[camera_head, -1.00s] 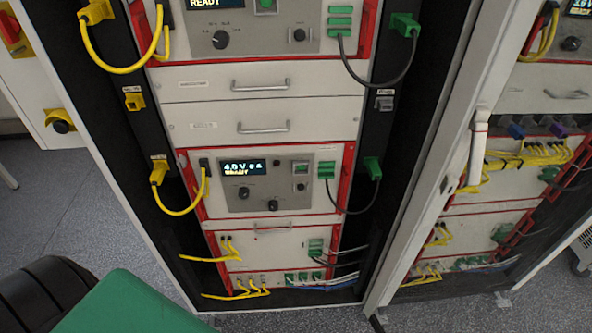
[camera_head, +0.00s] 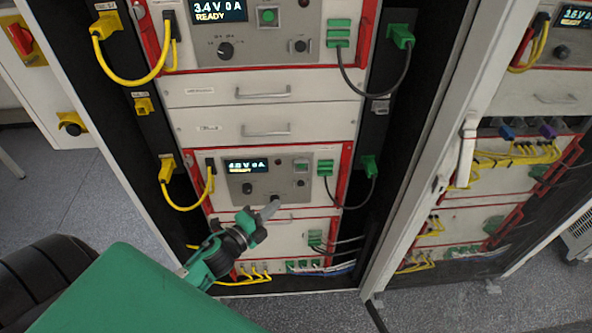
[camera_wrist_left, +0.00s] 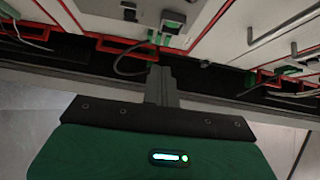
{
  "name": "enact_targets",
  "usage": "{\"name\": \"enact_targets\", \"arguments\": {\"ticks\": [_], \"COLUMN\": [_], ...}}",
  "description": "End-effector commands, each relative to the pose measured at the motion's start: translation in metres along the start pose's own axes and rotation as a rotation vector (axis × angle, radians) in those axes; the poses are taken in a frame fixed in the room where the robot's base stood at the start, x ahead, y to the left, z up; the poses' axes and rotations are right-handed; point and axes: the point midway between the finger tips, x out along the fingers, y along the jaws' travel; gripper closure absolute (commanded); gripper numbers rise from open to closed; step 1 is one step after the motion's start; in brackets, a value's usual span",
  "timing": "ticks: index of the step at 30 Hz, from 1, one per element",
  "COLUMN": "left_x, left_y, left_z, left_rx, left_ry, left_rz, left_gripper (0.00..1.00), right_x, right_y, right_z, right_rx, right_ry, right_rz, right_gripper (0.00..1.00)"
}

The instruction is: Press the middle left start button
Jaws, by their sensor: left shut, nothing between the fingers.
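The left rack shows two cycler panels. The upper panel (camera_head: 285,45) has a lit display reading "3.4 V 0 A READY" and a square green start button (camera_head: 268,15). The lower panel (camera_head: 250,195) has a lit display (camera_head: 246,166) and a small green button (camera_head: 301,166). My left gripper (camera_head: 272,207) is in front of the lower panel's bottom edge, shut and empty, below and left of that button. In the left wrist view, the shut fingers (camera_wrist_left: 161,78) point toward a panel with a green button (camera_wrist_left: 172,24), apart from it. My right gripper is not in view.
Yellow cables (camera_head: 190,208) loop at the left of the panels and black cables (camera_head: 353,203) at the right. Drawers with handles (camera_head: 262,91) lie between the panels. A white door frame (camera_head: 425,215) stands right of the rack, with another rack beyond.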

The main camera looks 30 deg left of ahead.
Motion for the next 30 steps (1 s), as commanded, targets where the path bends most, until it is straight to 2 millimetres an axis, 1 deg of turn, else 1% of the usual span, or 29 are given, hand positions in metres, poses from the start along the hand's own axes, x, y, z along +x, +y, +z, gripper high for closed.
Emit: {"name": "enact_targets", "arguments": {"ticks": [1, 4, 13, 17, 20, 23, 30], "left_x": [0.000, 0.000, 0.000, 0.005, 0.015, 0.030, 0.069], "left_y": [-0.008, -0.014, -0.014, -0.014, -0.016, -0.018, -0.018], "left_z": [-0.001, -0.003, -0.003, -0.003, -0.003, -0.003, -0.003], "left_rx": [0.015, 0.030, 0.029, 0.028, 0.028, 0.029, 0.027], "left_ry": [0.006, 0.012, 0.012, 0.011, 0.012, 0.011, 0.010], "left_rz": [-0.011, -0.021, -0.021, -0.021, -0.022, -0.022, -0.021], "left_gripper": [1.00, 1.00, 1.00, 1.00, 1.00, 1.00, 1.00], "right_x": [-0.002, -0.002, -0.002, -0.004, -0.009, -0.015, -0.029], "right_y": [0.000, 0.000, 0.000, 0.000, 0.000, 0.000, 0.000], "right_z": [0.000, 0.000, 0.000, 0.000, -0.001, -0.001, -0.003], "right_rx": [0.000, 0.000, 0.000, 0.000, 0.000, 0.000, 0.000], "right_ry": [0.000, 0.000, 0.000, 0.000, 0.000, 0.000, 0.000], "right_rz": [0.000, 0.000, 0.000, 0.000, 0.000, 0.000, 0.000], "right_gripper": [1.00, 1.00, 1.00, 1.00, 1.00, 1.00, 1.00]}}
